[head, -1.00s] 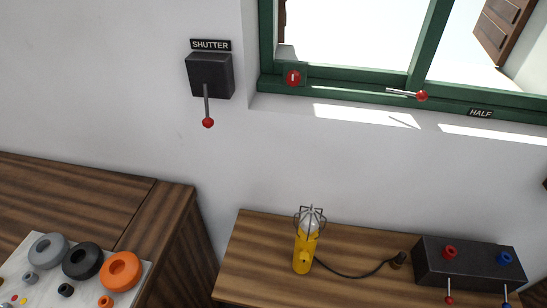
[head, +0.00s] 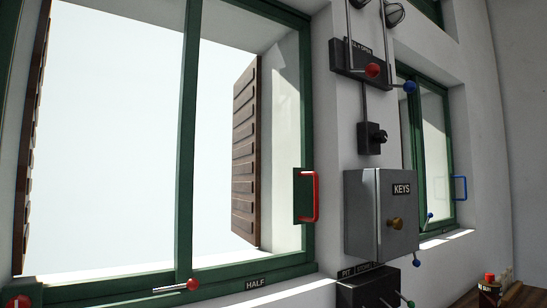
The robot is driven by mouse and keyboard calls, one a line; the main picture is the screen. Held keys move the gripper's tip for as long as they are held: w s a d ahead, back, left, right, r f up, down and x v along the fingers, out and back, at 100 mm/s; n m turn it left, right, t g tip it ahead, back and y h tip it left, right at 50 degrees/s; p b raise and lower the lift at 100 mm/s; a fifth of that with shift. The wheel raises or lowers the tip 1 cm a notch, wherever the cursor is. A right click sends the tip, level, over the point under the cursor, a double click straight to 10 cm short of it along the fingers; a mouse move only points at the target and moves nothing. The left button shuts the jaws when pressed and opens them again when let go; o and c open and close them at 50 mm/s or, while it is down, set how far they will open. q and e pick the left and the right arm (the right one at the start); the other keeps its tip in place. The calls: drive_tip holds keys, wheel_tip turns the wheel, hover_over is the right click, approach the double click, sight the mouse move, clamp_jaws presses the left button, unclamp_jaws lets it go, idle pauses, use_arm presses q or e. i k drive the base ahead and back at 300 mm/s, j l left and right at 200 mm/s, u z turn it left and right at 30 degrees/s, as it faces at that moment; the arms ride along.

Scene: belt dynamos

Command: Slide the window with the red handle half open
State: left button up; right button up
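The window with the red handle is the large green-framed one (head: 187,150) filling the left of the head view. Its red handle (head: 315,197) is an upright bar on a green plate at the right side of the frame. A HALF label (head: 256,283) sits on the bottom rail, left of the handle. A red-knobbed lever (head: 192,285) lies along the sill at the foot of the middle upright. Neither of my grippers is in view.
Right of the window are a grey KEYS box (head: 372,215), a black switch box (head: 365,290) below and levers with red and blue knobs (head: 372,70) above. A second window has a blue handle (head: 460,188). A brown shutter (head: 246,155) stands outside.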

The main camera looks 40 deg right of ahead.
sight(305, 180)
drive_tip(key=l+z, duration=0.1)
drive_tip(key=z, duration=1)
